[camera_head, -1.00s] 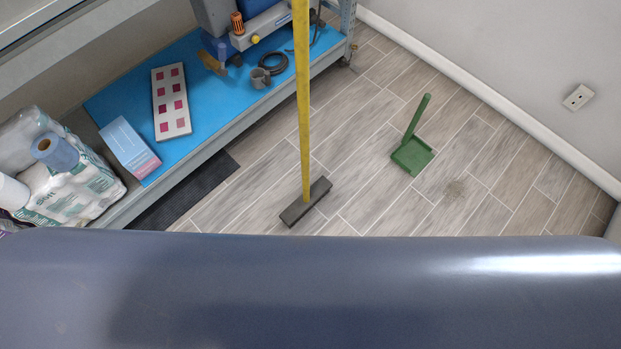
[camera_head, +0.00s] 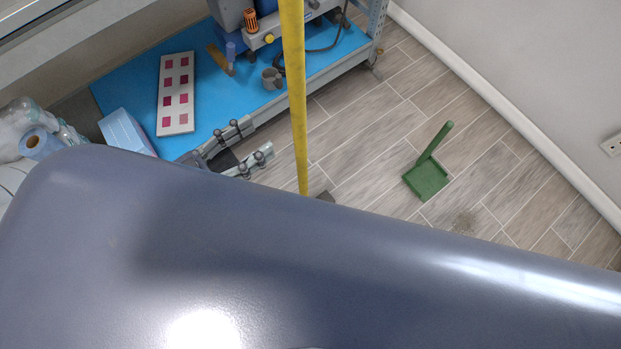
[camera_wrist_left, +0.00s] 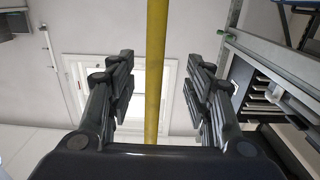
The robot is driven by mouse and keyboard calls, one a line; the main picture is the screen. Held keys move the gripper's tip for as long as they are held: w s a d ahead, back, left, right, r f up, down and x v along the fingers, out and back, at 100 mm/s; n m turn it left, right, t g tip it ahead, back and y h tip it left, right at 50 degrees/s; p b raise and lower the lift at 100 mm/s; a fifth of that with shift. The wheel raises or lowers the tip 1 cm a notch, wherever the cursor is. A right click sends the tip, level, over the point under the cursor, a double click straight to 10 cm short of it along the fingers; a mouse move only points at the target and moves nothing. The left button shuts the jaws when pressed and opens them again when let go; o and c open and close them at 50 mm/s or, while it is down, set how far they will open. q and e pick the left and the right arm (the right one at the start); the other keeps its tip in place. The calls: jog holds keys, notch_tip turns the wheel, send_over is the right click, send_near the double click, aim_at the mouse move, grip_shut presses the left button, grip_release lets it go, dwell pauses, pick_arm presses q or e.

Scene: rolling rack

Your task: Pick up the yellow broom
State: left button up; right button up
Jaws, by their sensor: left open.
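The yellow broom (camera_head: 297,95) stands nearly upright on the floor, its long handle crossing the head view. Its dark head (camera_head: 325,197) is mostly hidden behind a blue-grey surface. My left gripper (camera_head: 261,137) is open and just left of the handle, its fingers pointing toward it. In the left wrist view, the yellow handle (camera_wrist_left: 155,85) runs vertically, in line with the gap between the open left fingers (camera_wrist_left: 160,65). Neither finger touches it there. My right gripper is not in view.
A rack shelf with a blue mat (camera_head: 213,105) lies left of the broom, holding a white panel (camera_head: 176,92), a grey cup (camera_head: 272,79) and tools. A green dustpan (camera_head: 427,180) stands on the floor to the right. The floor between broom and dustpan is clear.

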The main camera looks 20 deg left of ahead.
aim_at(292, 117)
pick_arm(q)
jog(key=shift+d+r+p+x, duration=0.1)
jog(key=shift+r+p+x, duration=0.05)
jog(key=shift+x, duration=1.65)
jog(key=shift+d+r+p+x, duration=0.1)
jog(key=shift+p+x, duration=0.1)
jog(key=shift+x, duration=1.6)
jog(key=shift+d+r+p+x, duration=0.1)
jog(key=shift+r+p+x, duration=0.05)
jog(key=shift+x, duration=1.6)
jog(key=shift+s, duration=0.15)
grip_shut()
jog(key=shift+r, duration=0.2)
